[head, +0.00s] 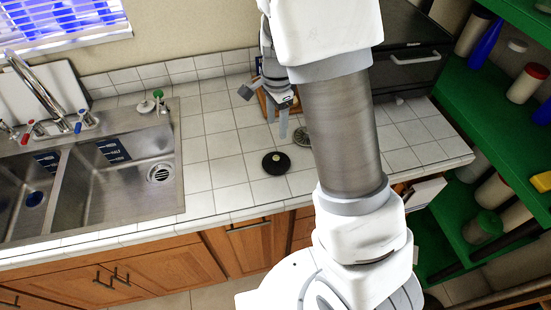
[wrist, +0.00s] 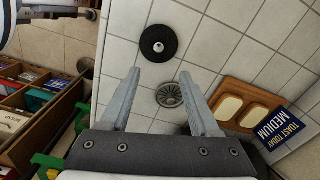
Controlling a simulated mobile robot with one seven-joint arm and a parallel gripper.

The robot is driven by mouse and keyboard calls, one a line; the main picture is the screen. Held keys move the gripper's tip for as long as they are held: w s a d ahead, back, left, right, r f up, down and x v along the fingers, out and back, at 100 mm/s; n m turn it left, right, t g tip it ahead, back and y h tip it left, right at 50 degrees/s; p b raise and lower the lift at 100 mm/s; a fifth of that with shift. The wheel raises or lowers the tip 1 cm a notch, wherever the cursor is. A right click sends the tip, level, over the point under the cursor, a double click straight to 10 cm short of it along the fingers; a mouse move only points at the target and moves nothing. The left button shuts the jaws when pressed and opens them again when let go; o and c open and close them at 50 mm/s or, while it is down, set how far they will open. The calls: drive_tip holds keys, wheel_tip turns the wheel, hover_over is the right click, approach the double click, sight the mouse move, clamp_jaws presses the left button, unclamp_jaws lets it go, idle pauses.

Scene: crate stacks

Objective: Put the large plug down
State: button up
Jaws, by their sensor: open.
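The large plug, a black round disc with a pale knob (head: 276,163), lies flat on the white tiled counter right of the sink. It also shows in the wrist view at the top middle (wrist: 159,42). My gripper (head: 277,120) is above the counter, behind the plug in the head view, open and with nothing between its fingers. In the wrist view the two fingers (wrist: 160,73) point toward the plug, which lies beyond their tips, apart from them. A metal strainer (wrist: 169,95) lies on the tiles, seen between the fingers; it is partly hidden by my arm in the head view.
The steel double sink (head: 120,180) is at the left, with a small green-and-white item (head: 158,95) at its rear rim. A wooden board with bread slices (wrist: 236,92) and a blue sign (wrist: 277,128) lie right of the fingers. Green shelves (head: 500,120) stand at the right.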

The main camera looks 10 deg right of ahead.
hover_over(276, 157)
wheel_tip(276, 157, down, 8)
drive_tip(key=shift+w+d+f, duration=0.1)
drive_tip(key=shift+s+f+p, duration=0.2)
drive_tip(key=shift+f+p, duration=0.45)
drive_tip(key=shift+f, duration=1.95)
clamp_jaws()
